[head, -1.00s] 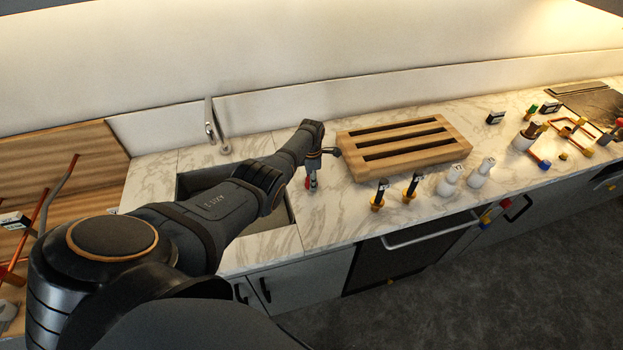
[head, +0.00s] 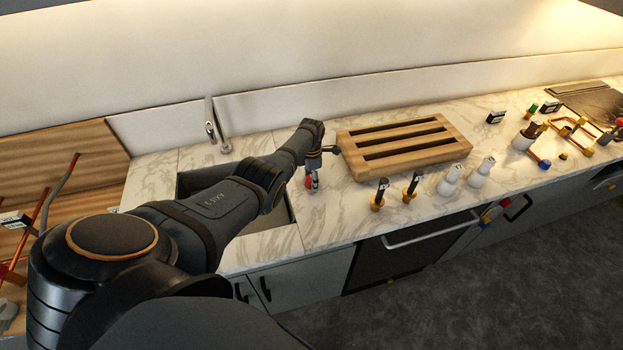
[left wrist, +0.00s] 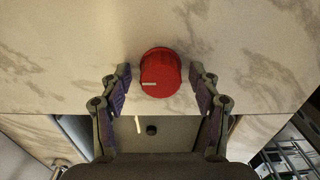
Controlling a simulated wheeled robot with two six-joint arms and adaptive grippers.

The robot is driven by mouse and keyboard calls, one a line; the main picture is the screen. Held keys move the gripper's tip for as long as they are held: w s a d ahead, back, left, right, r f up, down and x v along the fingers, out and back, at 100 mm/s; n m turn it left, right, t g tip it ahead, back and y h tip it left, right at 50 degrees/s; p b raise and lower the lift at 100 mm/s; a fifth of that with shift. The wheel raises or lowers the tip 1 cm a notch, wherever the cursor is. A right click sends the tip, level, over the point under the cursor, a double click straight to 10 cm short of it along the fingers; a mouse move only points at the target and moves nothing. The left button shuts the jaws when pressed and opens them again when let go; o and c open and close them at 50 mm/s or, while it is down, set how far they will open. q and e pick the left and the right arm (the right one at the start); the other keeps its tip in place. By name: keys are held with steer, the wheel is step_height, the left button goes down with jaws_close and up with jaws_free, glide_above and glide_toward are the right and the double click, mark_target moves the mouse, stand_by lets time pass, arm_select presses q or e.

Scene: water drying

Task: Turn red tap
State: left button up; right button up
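The red tap is a round red knob with a short pale line on its near side. In the left wrist view the red tap (left wrist: 161,70) stands on the marble, centred between my left gripper's fingers (left wrist: 160,85). The fingers are open, with a gap on each side of the knob. In the head view my left gripper (head: 313,180) points down at the counter just right of the sink, and a little of the red tap (head: 308,182) shows beside a finger. My right gripper is not in view.
The sink (head: 292,205) lies left of my gripper, with a faucet (head: 212,130) behind it. A slatted wooden rack (head: 405,147) stands close to the right. Black-and-yellow pieces (head: 379,193) and white bottles (head: 449,180) stand in front of it. Copper pipes (head: 572,130) lie farther right.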

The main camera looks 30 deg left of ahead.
arm_select(q)
step_height(320, 180, up, 12)
stand_by(0.6)
stand_by(0.5)
